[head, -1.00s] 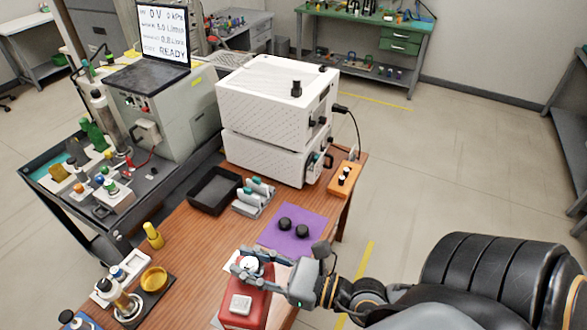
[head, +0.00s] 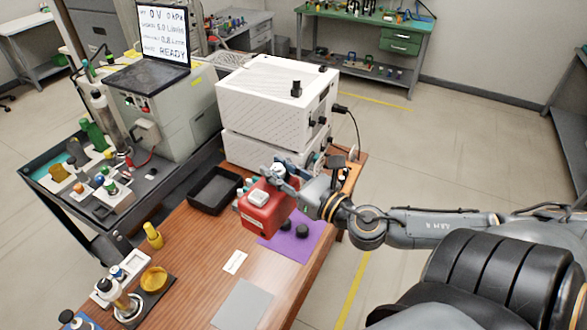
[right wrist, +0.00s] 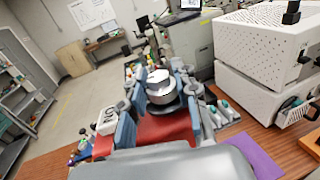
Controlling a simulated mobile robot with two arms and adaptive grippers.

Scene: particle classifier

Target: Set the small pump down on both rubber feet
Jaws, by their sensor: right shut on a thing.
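The small pump is a red block (head: 262,212) with a pale square plate on its front and a round metal top. My right gripper (head: 277,172) is shut on its round top and holds it in the air, above the left part of the purple mat (head: 300,250). In the right wrist view the metal top (right wrist: 160,88) sits between my blue fingers, with the red body (right wrist: 165,128) below. My left gripper is not in view.
A black tray (head: 213,190) lies left of the pump. The stacked white perforated boxes (head: 275,105) stand just behind. A grey pad (head: 243,304) and small white label (head: 235,262) lie in front. Yellow parts (head: 153,235) stand at the left table edge.

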